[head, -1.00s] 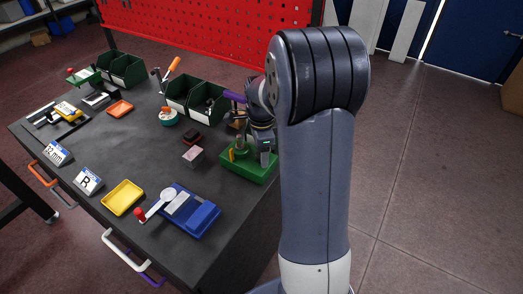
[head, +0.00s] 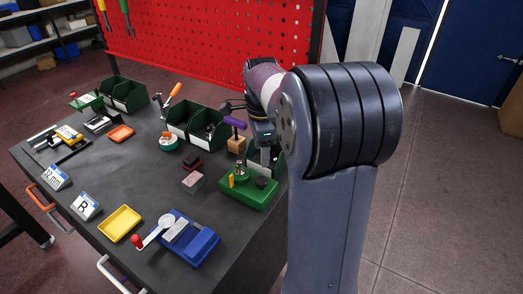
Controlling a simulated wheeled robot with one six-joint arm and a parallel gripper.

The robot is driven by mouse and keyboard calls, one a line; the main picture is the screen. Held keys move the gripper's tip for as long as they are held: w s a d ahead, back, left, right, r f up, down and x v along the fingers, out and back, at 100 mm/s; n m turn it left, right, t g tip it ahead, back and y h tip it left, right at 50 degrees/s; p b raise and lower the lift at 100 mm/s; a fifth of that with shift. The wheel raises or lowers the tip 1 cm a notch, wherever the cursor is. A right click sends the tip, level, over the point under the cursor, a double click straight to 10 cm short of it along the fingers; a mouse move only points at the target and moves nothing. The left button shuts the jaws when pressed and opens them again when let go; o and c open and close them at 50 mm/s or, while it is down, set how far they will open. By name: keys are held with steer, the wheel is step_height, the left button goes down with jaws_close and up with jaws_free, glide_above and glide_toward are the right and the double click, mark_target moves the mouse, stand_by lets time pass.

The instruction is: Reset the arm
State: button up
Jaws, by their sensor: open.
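My arm rises at the right of the head view and bends over the back right of the table. The fixture stands on the dark table (head: 130,180) and holds a yellow piece and a dark round piece.
A purple-handled tool (head: 235,122) stands close left of my gripper. Green bins (head: 190,122) and a red pegboard (head: 215,40) are behind. A blue device (head: 190,240), a yellow tray (head: 120,223) and small blocks (head: 193,180) lie leftward.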

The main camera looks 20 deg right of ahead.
mark_target(262, 180)
steer(key=shift+f, duration=0.1)
step_height(262, 180, down, 11)
steer(key=shift+r+p, duration=0.1)
steer(key=shift+p, duration=0.2)
steer(key=shift+r, duration=0.1)
stand_by(0.3)
